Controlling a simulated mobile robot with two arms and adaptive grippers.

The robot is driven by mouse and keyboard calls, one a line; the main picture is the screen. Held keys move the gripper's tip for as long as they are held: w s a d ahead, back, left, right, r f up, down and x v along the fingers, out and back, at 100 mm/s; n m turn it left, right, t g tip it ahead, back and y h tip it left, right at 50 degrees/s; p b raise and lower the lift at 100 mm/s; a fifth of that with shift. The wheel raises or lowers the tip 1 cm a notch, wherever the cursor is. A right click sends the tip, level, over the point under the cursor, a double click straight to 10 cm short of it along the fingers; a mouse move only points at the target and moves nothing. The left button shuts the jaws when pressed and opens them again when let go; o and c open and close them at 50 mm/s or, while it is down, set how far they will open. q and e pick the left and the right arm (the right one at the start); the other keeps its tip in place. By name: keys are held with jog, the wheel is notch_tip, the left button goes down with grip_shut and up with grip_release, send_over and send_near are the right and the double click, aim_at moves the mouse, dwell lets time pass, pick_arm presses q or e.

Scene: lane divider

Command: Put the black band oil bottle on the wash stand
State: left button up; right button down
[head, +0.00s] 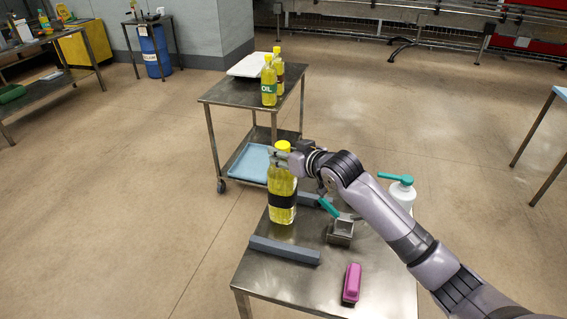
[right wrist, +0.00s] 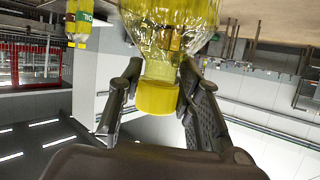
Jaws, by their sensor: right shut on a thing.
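The black band oil bottle (head: 283,207) is clear with yellow oil, a yellow cap and a black band. My right gripper (head: 283,158) is shut on it near the cap and holds it upright. In the right wrist view, my right gripper's fingers (right wrist: 157,88) lie on both sides of the bottle's neck, by the yellow cap (right wrist: 157,98). The bottle shows over the near steel table (head: 270,276), between two grey bars; I cannot tell whether its base touches the top. No surface is labelled as the wash stand. My left gripper is out of view.
A front grey bar (head: 285,250), a pink brush (head: 352,283), a small metal block (head: 341,232) and a white bottle (head: 402,192) are on the near table. A steel trolley (head: 232,94) behind bears a green-label oil bottle (head: 268,87), another oil bottle (head: 279,62) and a white tray (head: 247,66).

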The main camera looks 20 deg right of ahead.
jog(key=shift+f, duration=1.55)
jog(key=c, duration=1.6)
grip_release()
jog(key=shift+f, duration=0.2)
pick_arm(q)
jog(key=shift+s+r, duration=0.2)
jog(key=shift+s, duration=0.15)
pick_arm(e)
jog(key=o, duration=0.4)
jog(key=shift+o, duration=0.2)
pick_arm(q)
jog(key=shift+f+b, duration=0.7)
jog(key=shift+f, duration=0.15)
pick_arm(e)
jog(key=v, duration=1.2)
jog(key=shift+r, duration=0.15)
